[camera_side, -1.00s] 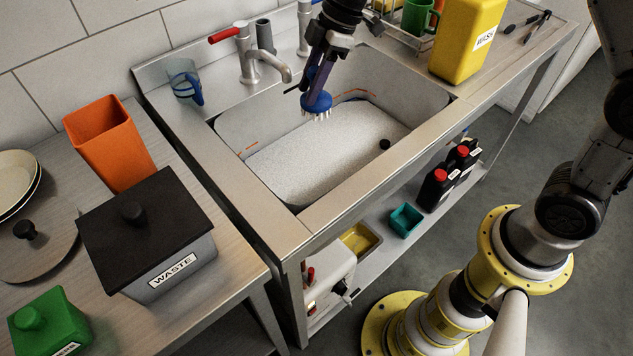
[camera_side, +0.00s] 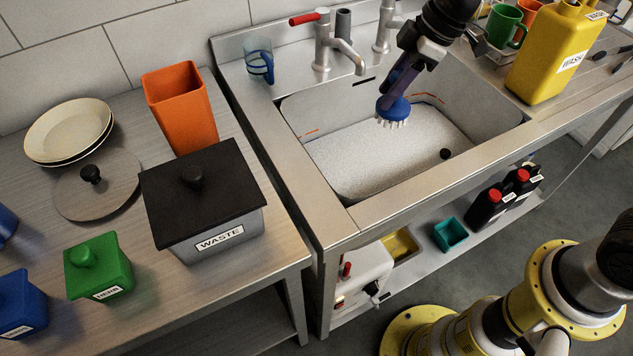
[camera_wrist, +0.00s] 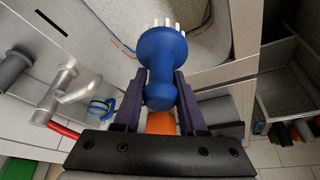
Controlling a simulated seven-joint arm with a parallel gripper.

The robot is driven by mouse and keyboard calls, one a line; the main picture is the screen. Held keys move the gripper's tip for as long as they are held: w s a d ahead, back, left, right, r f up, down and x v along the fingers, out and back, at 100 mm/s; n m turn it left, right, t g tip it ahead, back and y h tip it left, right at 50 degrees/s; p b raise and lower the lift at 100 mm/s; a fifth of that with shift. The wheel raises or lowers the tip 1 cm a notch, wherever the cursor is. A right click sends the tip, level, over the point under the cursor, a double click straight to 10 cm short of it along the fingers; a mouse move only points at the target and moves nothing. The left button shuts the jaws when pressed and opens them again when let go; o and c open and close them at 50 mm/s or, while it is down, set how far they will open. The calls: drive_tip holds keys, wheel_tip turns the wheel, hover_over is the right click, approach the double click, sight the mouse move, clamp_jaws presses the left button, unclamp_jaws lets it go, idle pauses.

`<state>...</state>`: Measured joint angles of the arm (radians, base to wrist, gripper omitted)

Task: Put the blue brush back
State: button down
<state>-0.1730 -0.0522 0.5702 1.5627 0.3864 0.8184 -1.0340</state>
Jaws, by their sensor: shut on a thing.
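The blue brush (camera_side: 393,109) hangs over the sink basin (camera_side: 478,149), pale bristles down and clear of the basin floor. My gripper (camera_side: 400,82) is shut on its handle from above. In the wrist view the brush (camera_wrist: 161,62) sits between the two dark purple fingers of my gripper (camera_wrist: 159,88), its round head beyond the fingertips. The fingers partly hide the handle in the side view. I cannot tell which spot is the brush's own place.
Taps (camera_side: 334,45) and a clear cup with blue (camera_side: 259,62) stand behind the basin. Left of it are an orange container (camera_side: 181,112), a lidded waste bin (camera_side: 205,205), plates (camera_side: 70,131) and a green canister (camera_side: 98,270). A yellow jug (camera_side: 548,62) stands right.

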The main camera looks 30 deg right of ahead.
drive_tip(key=s+a+r+n, duration=0.1)
drive_tip(key=s+a+r, duration=0.2)
drive_tip(key=s+a, duration=0.3)
drive_tip(key=s+a+r+n, duration=0.1)
drive_tip(key=s+a+r, duration=0.25)
drive_tip(key=s, duration=0.35)
drive_tip(key=shift+g, duration=0.4)
drive_tip(key=shift+w+a+f, duration=1.6)
drive_tip(key=shift+w+f, duration=0.05)
drive_tip(key=shift+f, duration=0.4)
drive_tip(key=shift+w+a+f, duration=1.6)
drive_tip(key=shift+w+f, duration=0.05)
drive_tip(key=shift+f, duration=0.4)
drive_tip(key=shift+w+a+f, duration=1.6)
drive_tip(key=shift+w+f, duration=0.05)
drive_tip(key=shift+f, duration=0.4)
drive_tip(key=shift+f, duration=0.2)
drive_tip(key=shift+c, duration=2.3)
unclamp_jaws()
drive_tip(key=shift+r, duration=0.1)
